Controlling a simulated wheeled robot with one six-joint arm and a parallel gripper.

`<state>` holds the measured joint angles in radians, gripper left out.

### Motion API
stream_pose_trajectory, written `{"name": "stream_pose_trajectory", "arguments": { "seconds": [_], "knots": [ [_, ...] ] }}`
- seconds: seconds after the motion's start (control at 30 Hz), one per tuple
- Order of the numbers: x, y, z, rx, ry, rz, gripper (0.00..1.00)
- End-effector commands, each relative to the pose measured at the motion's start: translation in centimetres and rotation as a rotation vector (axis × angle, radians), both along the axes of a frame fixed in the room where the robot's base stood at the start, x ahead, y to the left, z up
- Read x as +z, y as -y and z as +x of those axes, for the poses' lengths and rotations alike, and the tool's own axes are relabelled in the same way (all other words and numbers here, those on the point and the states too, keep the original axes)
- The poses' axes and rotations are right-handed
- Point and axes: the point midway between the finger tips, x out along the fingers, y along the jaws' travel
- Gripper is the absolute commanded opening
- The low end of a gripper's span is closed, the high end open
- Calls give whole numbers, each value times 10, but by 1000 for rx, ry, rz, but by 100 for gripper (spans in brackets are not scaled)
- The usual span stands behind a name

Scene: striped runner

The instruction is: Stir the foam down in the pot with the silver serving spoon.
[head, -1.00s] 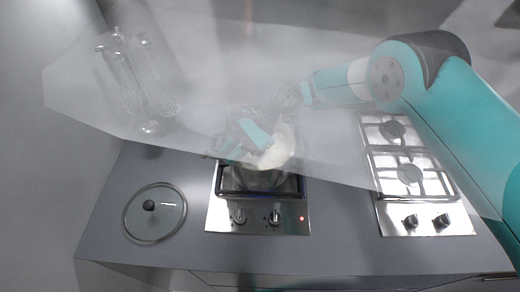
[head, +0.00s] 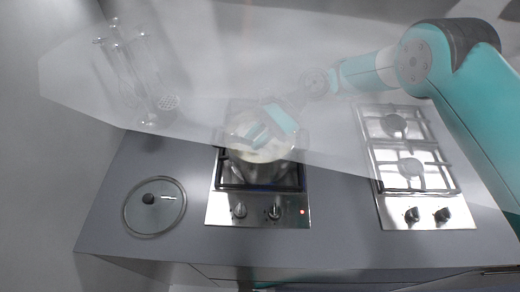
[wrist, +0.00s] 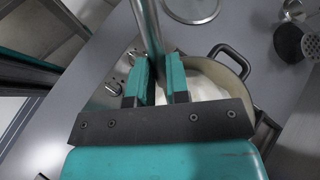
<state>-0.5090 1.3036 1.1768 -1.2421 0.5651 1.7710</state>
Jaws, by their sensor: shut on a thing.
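The pot (head: 262,172) stands on the left hob, with pale, whitish foam (head: 272,152) inside. In the wrist view, the pot's rim and dark side handle (wrist: 232,58) show behind my fingers, with white foam (wrist: 203,88) in it. My gripper (head: 268,132) is over the pot. In the wrist view my gripper (wrist: 158,82) is shut on the silver serving spoon (wrist: 148,28), whose metal handle runs up between the teal fingers. The spoon's bowl is hidden, so I cannot tell how deep it sits in the foam.
A glass lid (head: 155,222) with a dark knob lies on the counter at left. A gas hob (head: 412,205) is at right. A see-through hood (head: 75,85) overlays the upper head view. Utensils, including a skimmer (head: 168,102), hang at back left. The front counter is clear.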

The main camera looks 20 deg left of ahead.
Motion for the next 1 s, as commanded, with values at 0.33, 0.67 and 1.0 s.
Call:
{"name": "stream_pose_trajectory", "arguments": {
  "seconds": [0.33,0.67,1.0],
  "knots": [
    [28,-4,-15,0,-2,-1,0],
    [51,-10,-34,1,1,1,0],
    [81,-15,-55,1,0,1,0]
  ]
}}
